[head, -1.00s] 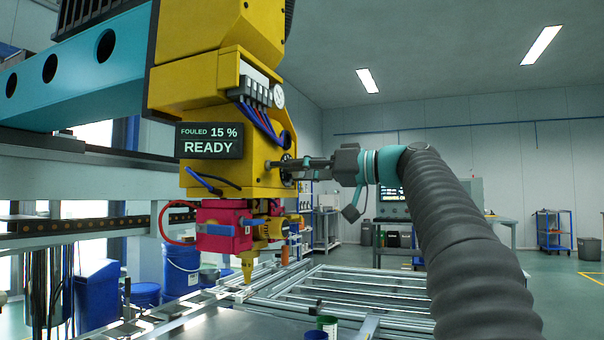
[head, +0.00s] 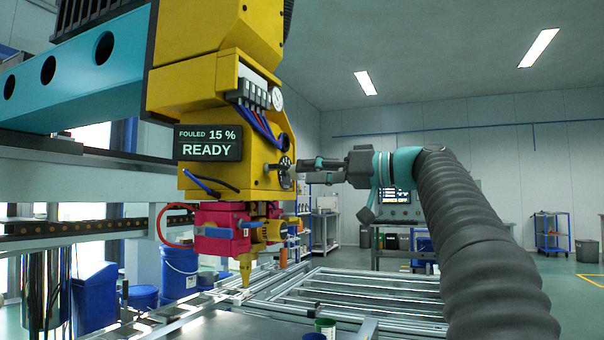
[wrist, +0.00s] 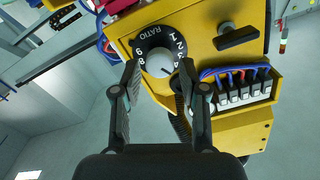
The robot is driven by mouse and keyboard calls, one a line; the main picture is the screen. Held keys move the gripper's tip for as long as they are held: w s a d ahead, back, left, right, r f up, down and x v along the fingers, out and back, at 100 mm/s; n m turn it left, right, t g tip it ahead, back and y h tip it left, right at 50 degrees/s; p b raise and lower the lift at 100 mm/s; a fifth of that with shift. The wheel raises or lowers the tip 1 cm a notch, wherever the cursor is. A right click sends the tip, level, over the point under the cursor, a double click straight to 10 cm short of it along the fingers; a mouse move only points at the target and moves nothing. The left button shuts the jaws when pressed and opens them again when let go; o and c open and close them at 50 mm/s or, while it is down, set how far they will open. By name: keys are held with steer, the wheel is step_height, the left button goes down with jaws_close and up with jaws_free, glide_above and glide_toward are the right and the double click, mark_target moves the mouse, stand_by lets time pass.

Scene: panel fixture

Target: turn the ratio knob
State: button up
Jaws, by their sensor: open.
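The ratio knob (wrist: 160,64) is a round grey knob with a white pointer line, inside a dark dial ring with white numbers and the word RATIO. It is on the yellow machine head (head: 255,165), and its dark dial also shows on the head's right side in the head view (head: 285,170). My gripper (head: 300,170) is open and empty, pointing at the dial with a small gap. In the wrist view its two fingers (wrist: 157,70) stand left and right of the knob, apart from each other, with nothing between them.
A dark bar handle (wrist: 237,38) and a block of several coloured hose fittings (wrist: 240,86) are beside the dial. A display (head: 208,142) on the head reads "FOULED 15 % READY". A yellow nozzle (head: 245,268) hangs above the metal frame table (head: 350,290).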

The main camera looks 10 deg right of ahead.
steer(key=v, duration=0.9)
